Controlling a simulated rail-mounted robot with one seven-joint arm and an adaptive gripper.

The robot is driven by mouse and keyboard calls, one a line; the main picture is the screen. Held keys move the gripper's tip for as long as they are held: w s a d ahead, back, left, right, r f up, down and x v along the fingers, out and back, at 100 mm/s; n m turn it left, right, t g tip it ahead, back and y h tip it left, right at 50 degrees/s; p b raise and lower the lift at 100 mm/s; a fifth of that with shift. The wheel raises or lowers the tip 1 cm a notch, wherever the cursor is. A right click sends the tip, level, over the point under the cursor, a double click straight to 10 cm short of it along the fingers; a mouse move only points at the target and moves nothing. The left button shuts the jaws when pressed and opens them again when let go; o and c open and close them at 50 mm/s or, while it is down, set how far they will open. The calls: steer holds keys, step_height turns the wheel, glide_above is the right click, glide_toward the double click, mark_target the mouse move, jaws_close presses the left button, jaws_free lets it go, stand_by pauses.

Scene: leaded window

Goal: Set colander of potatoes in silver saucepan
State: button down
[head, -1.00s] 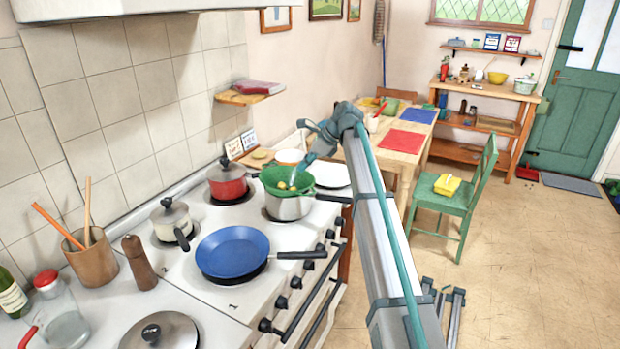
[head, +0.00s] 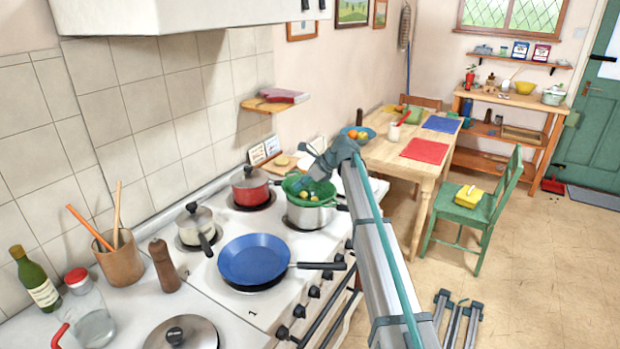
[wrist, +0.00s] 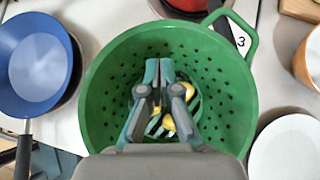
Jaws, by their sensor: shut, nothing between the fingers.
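Yellow potatoes lie in the colander (wrist: 100,100); in the wrist view one potato (wrist: 168,122) shows between my fingers. My gripper (head: 296,188) is over the colander, reaching down into its opening. In the wrist view my gripper (wrist: 159,70) has its fingertips together with nothing held. The saucepan is hidden under the colander in the wrist view, and the gripper covers part of the potatoes.
A red saucepan (head: 250,188) stands just left of the colander. A blue frying pan (head: 253,260) is in front, its handle pointing right. A white plate (wrist: 290,150) and an orange-sided bowl (wrist: 312,60) are close on the right. A wooden shelf (head: 268,106) juts from the wall.

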mark_target(286, 185)
steer(key=shift+w+a, duration=0.2)
steer(key=shift+a, duration=0.8)
steer(key=shift+w+a+r+p, duration=0.15)
steer(key=shift+w+a+p, duration=0.05)
steer(key=shift+a+p, duration=0.45)
steer(key=shift+a, duration=0.2)
steer(key=shift+d, duration=0.1)
